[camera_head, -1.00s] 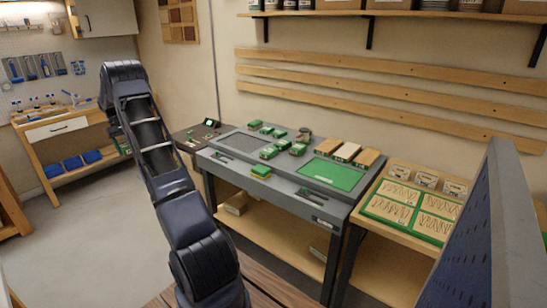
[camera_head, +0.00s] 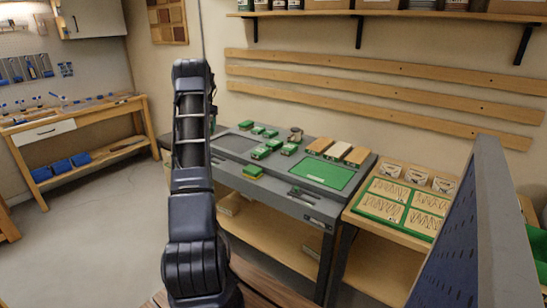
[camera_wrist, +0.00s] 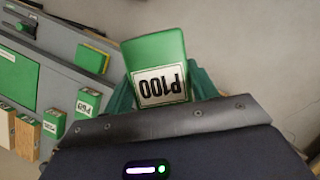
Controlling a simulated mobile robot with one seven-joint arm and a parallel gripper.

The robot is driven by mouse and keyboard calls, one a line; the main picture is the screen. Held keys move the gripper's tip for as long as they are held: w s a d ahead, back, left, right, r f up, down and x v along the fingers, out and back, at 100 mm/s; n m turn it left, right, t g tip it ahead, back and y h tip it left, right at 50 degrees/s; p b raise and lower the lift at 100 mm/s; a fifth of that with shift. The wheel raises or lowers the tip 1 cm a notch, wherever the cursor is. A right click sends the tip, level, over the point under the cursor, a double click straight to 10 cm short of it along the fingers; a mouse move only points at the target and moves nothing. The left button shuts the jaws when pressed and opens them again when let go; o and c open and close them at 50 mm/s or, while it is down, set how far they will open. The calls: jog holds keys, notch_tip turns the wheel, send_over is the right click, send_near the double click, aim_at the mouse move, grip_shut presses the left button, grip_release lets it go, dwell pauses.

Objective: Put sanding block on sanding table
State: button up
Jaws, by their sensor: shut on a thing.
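A green sanding block marked P100 (camera_wrist: 157,52) fills the middle of the wrist view. My gripper (camera_wrist: 162,88) is shut on it, with a teal finger on each side. The label reads upside down. The grey sanding table (camera_head: 262,195) stands at the centre of the head view, with a dark inset panel (camera_head: 233,143) at left and a green mat (camera_head: 325,171) at right. In the wrist view the table (camera_wrist: 62,45) is at the left, apart from the held block. In the head view my arm hides the gripper and the table's left end.
Several green blocks (camera_head: 260,153) sit on the table, one near its front edge (camera_head: 253,171). Wood-topped blocks (camera_head: 338,151) stand behind the mat. A wooden bench (camera_head: 352,218) with green-framed panels adjoins at right. A blue perforated panel (camera_head: 460,240) rises at front right.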

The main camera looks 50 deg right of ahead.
jog(key=s+d+r+m+t, duration=0.15)
jog(key=s+d+m, duration=0.25)
jog(key=s+d, duration=0.95)
jog(key=m+t+y, duration=0.1)
jog(key=m+t, duration=0.1)
jog(key=m, duration=0.2)
send_over(273, 163)
jog(key=d, duration=0.2)
jog(key=shift+g, duration=0.25)
notch_tip(273, 163, down, 20)
jog(key=shift+a+r, duration=0.1)
jog(key=shift+r, duration=0.15)
jog(key=o, duration=1.1)
jog(key=shift+f, duration=0.1)
jog(key=v, duration=1.2)
